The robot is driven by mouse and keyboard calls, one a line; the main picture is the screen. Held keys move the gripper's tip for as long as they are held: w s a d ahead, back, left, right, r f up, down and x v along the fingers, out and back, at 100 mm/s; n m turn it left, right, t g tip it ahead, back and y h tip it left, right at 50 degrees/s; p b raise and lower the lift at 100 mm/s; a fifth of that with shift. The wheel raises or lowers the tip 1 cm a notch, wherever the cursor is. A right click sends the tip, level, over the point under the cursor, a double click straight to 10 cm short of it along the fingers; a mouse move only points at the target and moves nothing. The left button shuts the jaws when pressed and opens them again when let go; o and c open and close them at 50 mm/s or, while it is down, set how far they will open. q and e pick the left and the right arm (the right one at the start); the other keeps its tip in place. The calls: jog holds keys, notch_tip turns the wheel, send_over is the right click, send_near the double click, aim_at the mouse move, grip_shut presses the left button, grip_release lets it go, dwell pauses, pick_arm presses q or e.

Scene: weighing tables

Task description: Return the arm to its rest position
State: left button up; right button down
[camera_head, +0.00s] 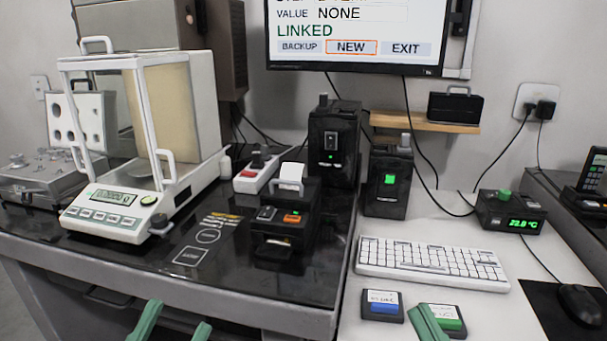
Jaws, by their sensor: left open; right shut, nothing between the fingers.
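My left gripper (173,326) shows as two green fingertips at the bottom edge, spread apart with nothing between them. They are in front of the dark weighing table (130,262). My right gripper (427,322) shows as one green finger shape at the bottom edge, shut and empty. It overlaps the small black box with a green label (450,319) in the picture. I cannot tell whether it touches it. The rest of both arms is out of view.
A balance (110,215) with a glass-and-white shield stands at left. A black printer (283,232) is right of it. A white keyboard (432,262), a blue-labelled box (382,306), a mouse (580,304) and a temperature display (511,215) are at right. A monitor (352,28) hangs above.

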jog(key=s+a+r+n+y, duration=0.1)
jog(key=s+r+n+y, duration=0.2)
jog(key=s+y, duration=0.15)
pick_arm(q)
jog(key=w+a+f+n+g+y+p, duration=0.4)
jog(key=w+f+n+y+p, duration=0.5)
jog(key=p, duration=0.7)
pick_arm(e)
jog(key=w+d+f+m+g+h, duration=0.3)
jog(key=w+f+m+g+h, duration=0.2)
jog(key=w+f+m+h, duration=0.4)
pick_arm(q)
jog(key=s+f+n+g+y+p, duration=0.1)
jog(key=s+f+g+y+p, duration=0.3)
jog(key=s+f+g+p, duration=0.5)
notch_tip(320, 180, down, 2)
jog(key=shift+s+f+n+p, duration=0.15)
jog(key=shift+s+n+p, duration=0.25)
jog(key=shift+s+p, duration=0.65)
pick_arm(e)
jog(key=s+d+f+m+g+h, duration=0.1)
jog(key=s+f+g+h, duration=0.3)
jog(key=s+f+g, duration=0.4)
notch_tip(320, 180, down, 3)
jog(key=shift+s+f+m, duration=0.1)
jog(key=shift+s+m, duration=0.3)
jog(key=shift+s, duration=0.6)
